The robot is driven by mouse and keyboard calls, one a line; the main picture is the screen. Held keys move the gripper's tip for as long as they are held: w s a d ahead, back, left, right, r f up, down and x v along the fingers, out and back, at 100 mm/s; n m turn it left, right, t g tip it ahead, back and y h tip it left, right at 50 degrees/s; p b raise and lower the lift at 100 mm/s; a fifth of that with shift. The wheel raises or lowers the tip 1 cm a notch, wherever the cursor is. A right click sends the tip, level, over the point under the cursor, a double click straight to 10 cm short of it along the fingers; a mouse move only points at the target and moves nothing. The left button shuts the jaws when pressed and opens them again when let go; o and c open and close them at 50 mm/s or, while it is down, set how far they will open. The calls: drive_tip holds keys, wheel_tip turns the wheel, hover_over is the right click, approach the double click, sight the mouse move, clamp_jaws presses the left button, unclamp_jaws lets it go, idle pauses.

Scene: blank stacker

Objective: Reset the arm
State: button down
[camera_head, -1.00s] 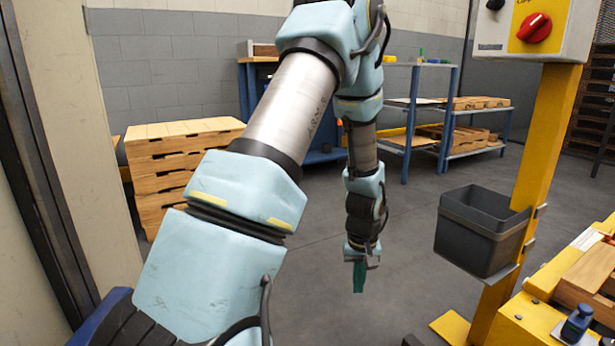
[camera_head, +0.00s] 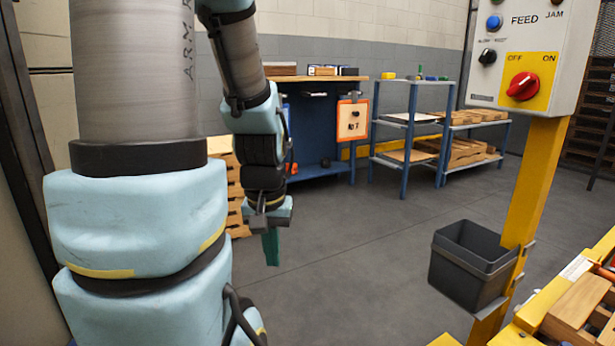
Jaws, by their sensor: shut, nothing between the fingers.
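My gripper (camera_head: 271,248) hangs from my light blue and grey arm, left of the middle of the head view. Its green fingers point down and are together. Nothing shows between them. It is above the open grey floor and apart from every object. My arm's upper links fill the left side of the view and hide part of the stacked wooden boards behind.
A yellow post carries a control box (camera_head: 531,50) with a red knob and a grey bin (camera_head: 474,265) at right. Wooden blanks (camera_head: 580,302) lie on a yellow frame, lower right. A blue workbench (camera_head: 320,125) and shelves (camera_head: 411,120) stand behind. The middle floor (camera_head: 370,255) is clear.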

wheel_tip(320, 180, up, 33)
drive_tip(key=p, duration=3.1)
drive_tip(key=shift+d+f, duration=0.1)
